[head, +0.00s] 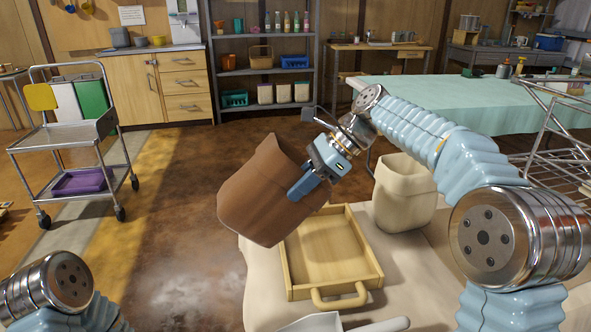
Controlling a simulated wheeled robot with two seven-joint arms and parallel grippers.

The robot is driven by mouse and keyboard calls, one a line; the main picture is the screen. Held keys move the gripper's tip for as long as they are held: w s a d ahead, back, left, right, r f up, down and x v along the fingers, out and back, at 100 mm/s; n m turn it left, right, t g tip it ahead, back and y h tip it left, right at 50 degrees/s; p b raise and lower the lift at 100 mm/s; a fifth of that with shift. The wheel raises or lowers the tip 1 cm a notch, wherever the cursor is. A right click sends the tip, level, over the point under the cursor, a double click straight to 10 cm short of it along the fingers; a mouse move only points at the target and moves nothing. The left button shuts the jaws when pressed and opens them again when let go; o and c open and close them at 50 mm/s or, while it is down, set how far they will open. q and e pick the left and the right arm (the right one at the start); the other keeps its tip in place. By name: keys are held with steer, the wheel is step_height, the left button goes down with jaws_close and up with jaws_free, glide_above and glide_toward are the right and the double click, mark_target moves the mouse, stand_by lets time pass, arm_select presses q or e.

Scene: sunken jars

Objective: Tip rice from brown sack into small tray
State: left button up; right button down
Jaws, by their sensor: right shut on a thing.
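The brown sack (264,196) is held tilted in the air, above and to the left of the small wooden tray (372,262). My right gripper (303,188) is shut on the sack at its right side. The sack's contents are hidden, and no falling rice shows. The tray has a rim and a rounded handle at the near end. Its visible floor looks bare, and the sack hides its far left part. My left arm shows only at the lower left corner; its gripper is out of view.
A cream sack (405,192) stands open right of the tray on the cloth-covered surface (262,282). A white scoop (318,322) lies at the near edge. A wire rack (560,140) stands at the right. A trolley (78,150) stands on the open floor at left.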

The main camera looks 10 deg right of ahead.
mark_target(319, 214)
steer(key=f+y, duration=0.2)
steer(key=d+f+y, duration=0.1)
steer(key=f, duration=0.1)
steer(key=shift+d+f+y, duration=0.1)
steer(key=shift+d+y, duration=0.1)
steer(key=shift+y, duration=0.2)
steer(key=f+y+b, duration=0.1)
steer(key=b, duration=0.1)
steer(key=d+f+y+b, duration=0.1)
steer(key=f, duration=0.1)
steer(key=d+f+y+b, duration=0.1)
steer(key=f+b, duration=0.1)
steer(key=shift+d+y+b, duration=0.15)
steer(key=shift+y+b, duration=0.15)
steer(key=shift+y, duration=0.1)
steer(key=d+y, duration=0.1)
steer(key=y, duration=0.1)
steer(key=d+y, duration=0.2)
steer(key=shift+w+r, duration=0.1)
steer(key=shift+r, duration=0.3)
steer(key=shift+d+y+p, duration=0.3)
steer(key=shift+d+y, duration=0.45)
steer(key=shift+y, duration=0.65)
steer(key=shift+r, duration=0.1)
